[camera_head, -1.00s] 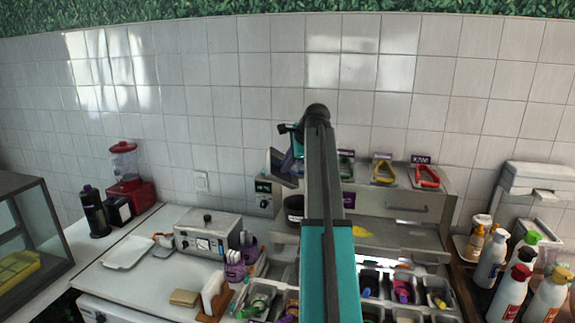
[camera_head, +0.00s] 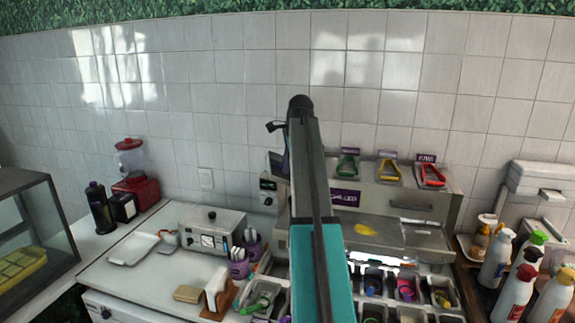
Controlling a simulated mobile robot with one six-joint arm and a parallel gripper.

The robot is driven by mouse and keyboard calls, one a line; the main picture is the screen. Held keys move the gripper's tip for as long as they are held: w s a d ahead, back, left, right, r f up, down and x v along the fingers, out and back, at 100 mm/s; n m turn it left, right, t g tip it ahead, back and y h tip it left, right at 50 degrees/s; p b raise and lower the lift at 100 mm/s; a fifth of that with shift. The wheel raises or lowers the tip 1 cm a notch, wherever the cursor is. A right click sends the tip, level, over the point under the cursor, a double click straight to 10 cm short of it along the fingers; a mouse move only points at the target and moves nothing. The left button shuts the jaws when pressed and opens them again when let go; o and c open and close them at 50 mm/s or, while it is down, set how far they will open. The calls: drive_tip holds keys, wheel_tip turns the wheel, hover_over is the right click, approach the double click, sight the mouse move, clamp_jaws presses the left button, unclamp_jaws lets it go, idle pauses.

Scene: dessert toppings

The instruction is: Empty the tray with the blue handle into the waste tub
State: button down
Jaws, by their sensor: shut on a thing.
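My gripper (camera_head: 287,158) is mostly hidden behind my own raised arm. A narrow strip of it shows at the arm's left side, above the counter. It is shut on a tray (camera_head: 276,164), of which only a small grey part shows left of the arm. Its handle and contents are hidden, so I cannot see the blue handle or how far the tray is tilted. The waste tub cannot be made out; my arm covers that area. A purple label (camera_head: 344,197) ending in "LED" shows just right of my arm.
Trays with green (camera_head: 348,165), yellow (camera_head: 389,171) and red (camera_head: 431,176) handles rest on the steel unit (camera_head: 408,206). Topping bins (camera_head: 405,287) lie in front. Bottles (camera_head: 497,256) crowd the right. A white tray (camera_head: 133,249) and grey box (camera_head: 208,232) stand left.

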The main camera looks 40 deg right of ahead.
sight(279, 171)
drive_tip(key=shift+w+f+g, duration=0.3)
drive_tip(key=shift+w+g, duration=0.05)
drive_tip(key=shift+g, duration=0.05)
drive_tip(key=shift+w+a+f+g+h, duration=0.25)
drive_tip(key=shift+w+f+g+h, duration=0.2)
drive_tip(key=shift+g, duration=0.35)
drive_tip(key=shift+f+g, duration=0.3)
drive_tip(key=shift+w+f+n+h, duration=0.15)
drive_tip(key=shift+w+n+h, duration=0.05)
drive_tip(key=shift+n+h, duration=0.1)
drive_tip(key=shift+w+a+f+g, duration=0.1)
drive_tip(key=shift+f+g, duration=0.25)
drive_tip(key=shift+g, duration=0.25)
drive_tip(key=shift+w+a+f+g+h, duration=0.15)
drive_tip(key=shift+f+g+h, duration=0.25)
drive_tip(key=shift+g, duration=0.2)
drive_tip(key=shift+w, duration=0.15)
drive_tip(key=shift+r+g, duration=0.25)
drive_tip(key=shift+g, duration=0.25)
